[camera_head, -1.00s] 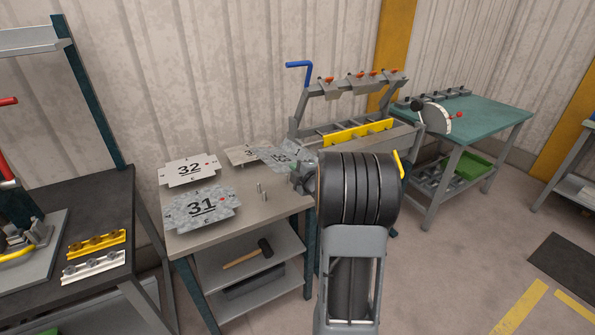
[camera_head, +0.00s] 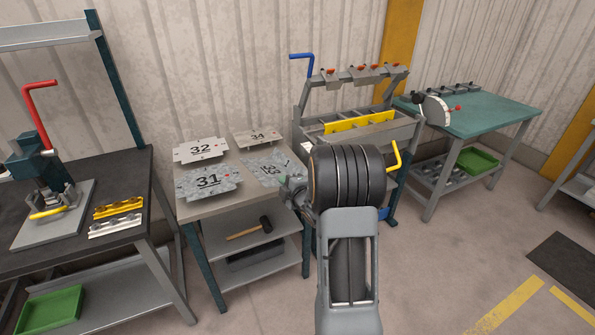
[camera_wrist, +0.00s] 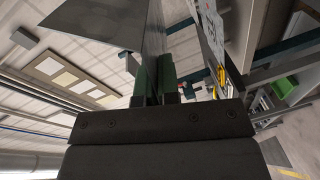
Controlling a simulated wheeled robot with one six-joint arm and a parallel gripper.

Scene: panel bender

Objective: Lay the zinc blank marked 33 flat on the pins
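The zinc blank marked 33 (camera_head: 268,171) is a mottled grey sheet at the right of the small table. It lies roughly level above where the pins stood; the pins are hidden. I cannot tell whether it rests on them. My gripper (camera_head: 288,187) is at its near right edge, partly hidden behind my arm. In the wrist view, my gripper's green fingers (camera_wrist: 154,80) are closed on a sheet edge, and the blank (camera_wrist: 100,22) extends beyond them.
Blanks 32 (camera_head: 201,150), 31 (camera_head: 208,182) and 34 (camera_head: 257,137) lie around it on the small table (camera_head: 215,210). A mallet (camera_head: 250,228) is on the shelf below. The bender with a yellow bar (camera_head: 360,121) stands behind right. A dark bench (camera_head: 130,170) is at left.

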